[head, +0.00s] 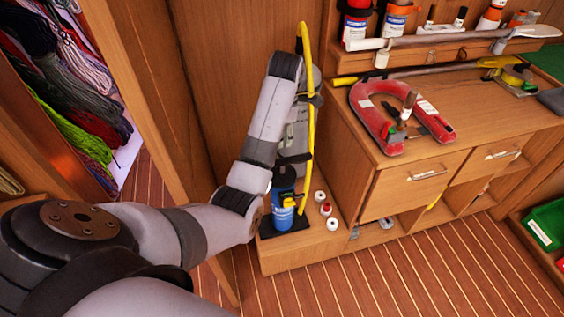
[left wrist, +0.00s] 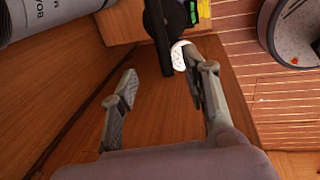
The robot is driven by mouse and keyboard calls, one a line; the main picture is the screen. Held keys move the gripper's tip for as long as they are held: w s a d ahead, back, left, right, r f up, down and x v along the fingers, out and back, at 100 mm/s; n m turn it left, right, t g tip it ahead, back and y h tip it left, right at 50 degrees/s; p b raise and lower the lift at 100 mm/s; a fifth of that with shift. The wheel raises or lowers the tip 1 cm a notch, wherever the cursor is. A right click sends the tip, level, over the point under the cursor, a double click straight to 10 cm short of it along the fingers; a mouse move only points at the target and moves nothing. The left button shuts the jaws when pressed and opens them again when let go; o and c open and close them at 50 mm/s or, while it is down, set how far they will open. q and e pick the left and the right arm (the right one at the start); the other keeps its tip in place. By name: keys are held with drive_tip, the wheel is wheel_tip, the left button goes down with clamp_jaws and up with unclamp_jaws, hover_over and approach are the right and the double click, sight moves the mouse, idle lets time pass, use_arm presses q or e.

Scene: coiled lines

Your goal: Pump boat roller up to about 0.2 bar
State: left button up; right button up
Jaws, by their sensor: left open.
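A blue bottle-like body with a label, which looks like the pump (head: 284,214), stands on a black base on the low wooden ledge. A yellow hose (head: 311,125) rises beside it in an arch. My left gripper (head: 293,156) hangs above the blue body, partly hidden by my arm. In the left wrist view its two fingers (left wrist: 160,66) are apart with nothing held between them. A black bar with a round black part (left wrist: 160,35) and a small white piece (left wrist: 181,56) lie beyond the fingertips. I cannot make out the boat roller. My right gripper is not in view.
Small white and red caps (head: 326,209) lie right of the blue body. A red horseshoe-shaped float (head: 386,122) lies on the wooden cabinet (head: 340,150). Coiled lines (head: 75,95) fill an opening at left. A green bin (head: 548,220) stands at right. The striped floor (head: 400,275) is clear.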

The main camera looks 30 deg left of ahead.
use_arm(q)
hover_over(277, 161)
drive_tip(key=d, duration=0.1)
wheel_tip(277, 161, down, 8)
drive_tip(key=f, duration=0.5)
drive_tip(key=a+f, duration=0.1)
drive_tip(key=f, duration=0.1)
drive_tip(key=shift+w+f+p, duration=0.1)
drive_tip(key=shift+f+p, duration=0.25)
drive_tip(key=shift+w+f, duration=0.1)
drive_tip(key=shift+f, duration=0.45)
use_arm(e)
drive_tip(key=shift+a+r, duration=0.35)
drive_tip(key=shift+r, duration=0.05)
use_arm(q)
drive_tip(key=shift+c, duration=0.4)
clamp_jaws()
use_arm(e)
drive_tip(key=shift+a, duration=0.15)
